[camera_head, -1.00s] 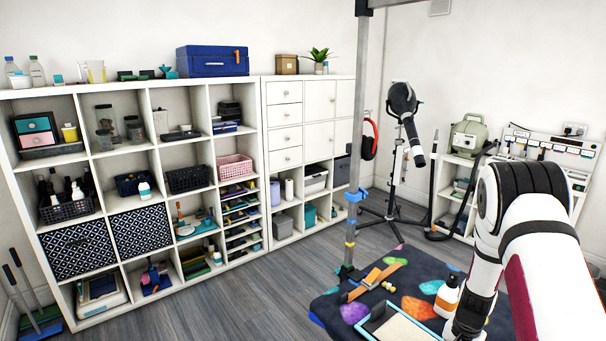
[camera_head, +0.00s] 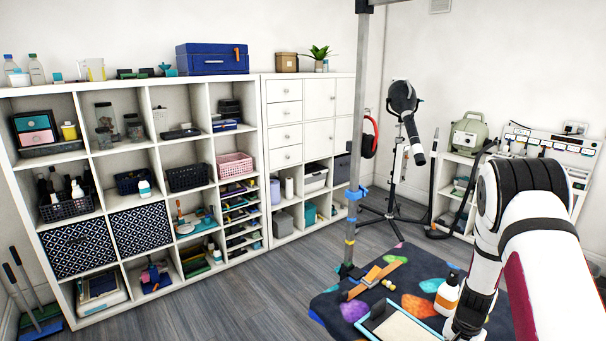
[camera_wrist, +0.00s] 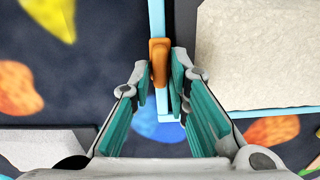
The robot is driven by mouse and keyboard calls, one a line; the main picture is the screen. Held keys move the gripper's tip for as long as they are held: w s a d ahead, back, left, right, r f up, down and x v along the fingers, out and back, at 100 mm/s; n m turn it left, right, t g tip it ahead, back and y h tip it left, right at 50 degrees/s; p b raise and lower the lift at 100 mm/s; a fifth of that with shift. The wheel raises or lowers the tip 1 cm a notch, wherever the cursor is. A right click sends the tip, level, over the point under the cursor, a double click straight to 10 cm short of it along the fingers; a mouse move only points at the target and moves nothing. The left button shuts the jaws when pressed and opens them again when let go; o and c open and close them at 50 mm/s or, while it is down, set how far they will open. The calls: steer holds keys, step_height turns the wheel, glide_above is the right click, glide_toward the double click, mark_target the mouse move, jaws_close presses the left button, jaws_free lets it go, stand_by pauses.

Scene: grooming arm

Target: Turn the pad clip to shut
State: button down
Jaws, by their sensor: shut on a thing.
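The orange pad clip (camera_wrist: 159,62) stands between my fingertips in the wrist view, its long side in line with the light blue rim (camera_wrist: 157,18) of the tray. My gripper (camera_wrist: 162,78) is shut on the clip, with a teal finger pad on each side. The pale speckled pad (camera_wrist: 265,50) lies to the right of the clip. In the head view the pad (camera_head: 402,328) lies in the blue-rimmed tray at the bottom, beside my gripper (camera_head: 462,330). There the clip is hidden.
A dark mat (camera_head: 330,309) with coloured spots lies under the tray. A white-and-orange bottle (camera_head: 447,295) stands close to my arm. An orange strap (camera_head: 375,279) lies by the upright post (camera_head: 356,180). Shelves (camera_head: 155,230) line the left wall; the floor before them is mostly clear.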

steer(key=shift+m+b, duration=0.45)
steer(key=shift+m, duration=0.75)
steer(key=shift+m+b, duration=0.65)
steer(key=shift+m, duration=0.75)
steer(key=shift+m+b, duration=0.65)
steer(key=shift+m, duration=0.75)
